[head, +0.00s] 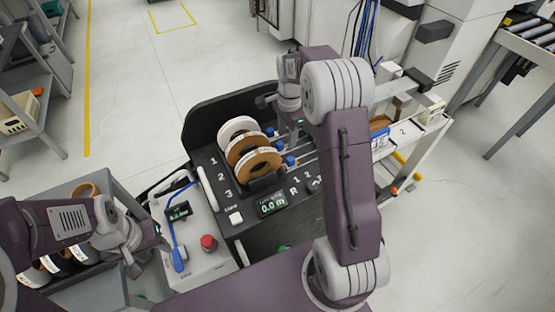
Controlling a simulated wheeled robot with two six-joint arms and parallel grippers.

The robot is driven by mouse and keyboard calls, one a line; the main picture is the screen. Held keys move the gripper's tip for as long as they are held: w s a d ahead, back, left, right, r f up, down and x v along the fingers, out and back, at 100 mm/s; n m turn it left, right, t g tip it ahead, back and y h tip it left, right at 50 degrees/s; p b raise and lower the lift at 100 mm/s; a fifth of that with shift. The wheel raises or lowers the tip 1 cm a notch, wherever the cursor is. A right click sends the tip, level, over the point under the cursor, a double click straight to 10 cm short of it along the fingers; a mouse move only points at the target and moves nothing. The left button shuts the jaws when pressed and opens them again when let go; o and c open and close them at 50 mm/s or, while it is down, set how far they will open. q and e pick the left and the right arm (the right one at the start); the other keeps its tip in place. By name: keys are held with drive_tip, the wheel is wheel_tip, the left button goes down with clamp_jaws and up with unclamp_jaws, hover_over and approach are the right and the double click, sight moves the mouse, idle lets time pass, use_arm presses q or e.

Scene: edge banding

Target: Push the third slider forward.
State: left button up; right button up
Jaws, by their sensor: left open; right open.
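A dark panel (212,182) numbered 1, 2 and 3 carries three reels side by side, white, brown and orange-brown. Small blue slider knobs sit on rails just right of the reels. The knob nearest me, in line with the number 3, is the third slider (291,161). My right gripper (294,138) points down over the rails, beyond the third slider and close to the other knobs; contact cannot be told. It is open, with its fingertips small and partly hidden. My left gripper (157,232) is open at the left, beside the grey control box, far from the sliders.
The control box (205,268) has a red button (208,242), a small display and a blue-handled tool (179,258). A display reading 0.0 m (272,204) sits in front of the reels. A grey bin (88,187) with rolls stands at the left. My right arm covers the panel's right side.

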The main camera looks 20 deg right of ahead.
sight(291, 158)
drive_tip(key=f, duration=0.1)
drive_tip(key=d+f, duration=0.1)
drive_tip(key=f, duration=0.1)
drive_tip(key=shift+s+d+f+g, duration=0.25)
drive_tip(key=shift+s+f+g, duration=0.05)
drive_tip(key=shift+s, duration=0.1)
drive_tip(key=shift+a+r+m, duration=0.15)
drive_tip(key=shift+m, duration=0.15)
drive_tip(key=shift+s+a+f, duration=0.1)
drive_tip(key=shift+a+f, duration=0.05)
drive_tip(key=shift+f, duration=0.05)
wheel_tip(291, 158, down, 9)
drive_tip(key=shift+r+b, duration=0.2)
drive_tip(key=shift+b, duration=0.1)
drive_tip(key=shift+d, duration=0.2)
clamp_jaws()
